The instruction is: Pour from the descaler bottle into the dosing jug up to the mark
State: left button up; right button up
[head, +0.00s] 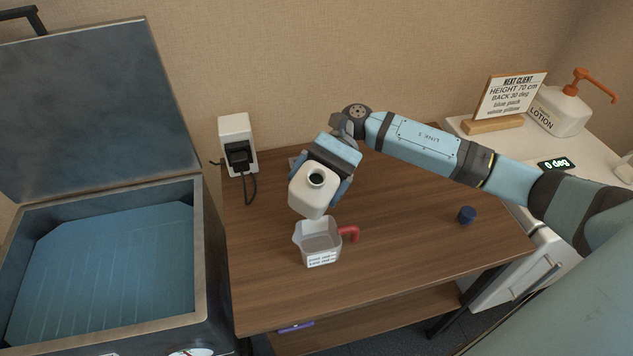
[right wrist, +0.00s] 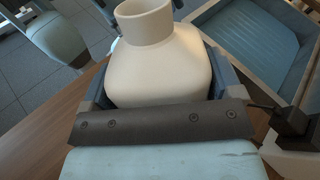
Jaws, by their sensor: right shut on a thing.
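The descaler bottle (head: 310,193) is cream white with an open, uncapped neck. My right gripper (head: 328,180) is shut on its body and holds it above and just behind the dosing jug. The bottle leans with its mouth toward the head camera; no stream shows. The bottle (right wrist: 160,60) also fills the middle of the right wrist view, between the fingers. The dosing jug (head: 305,243) is a translucent square cup with a red handle and a white label, standing on the wooden table. Its mark and liquid level are too small to tell. My left gripper is not in view.
A dark blue cap (head: 467,214) lies on the wooden table (head: 400,240) at the right. An open metal tank (head: 200,260) with a blue interior stands at the left. A wall socket (head: 236,140) with a plug is behind. A sign (head: 510,97) and lotion bottle (head: 560,110) stand on the white counter.

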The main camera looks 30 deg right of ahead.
pick_arm(q)
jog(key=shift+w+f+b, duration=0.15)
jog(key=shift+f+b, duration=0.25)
jog(key=shift+b, duration=0.4)
pick_arm(e)
jog(key=shift+w+d+t, duration=0.1)
jog(key=shift+w+t, duration=0.1)
jog(key=shift+t, duration=0.1)
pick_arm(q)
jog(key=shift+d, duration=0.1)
pick_arm(e)
jog(key=shift+r+n+h, duration=0.15)
jog(key=shift+n+h, duration=0.15)
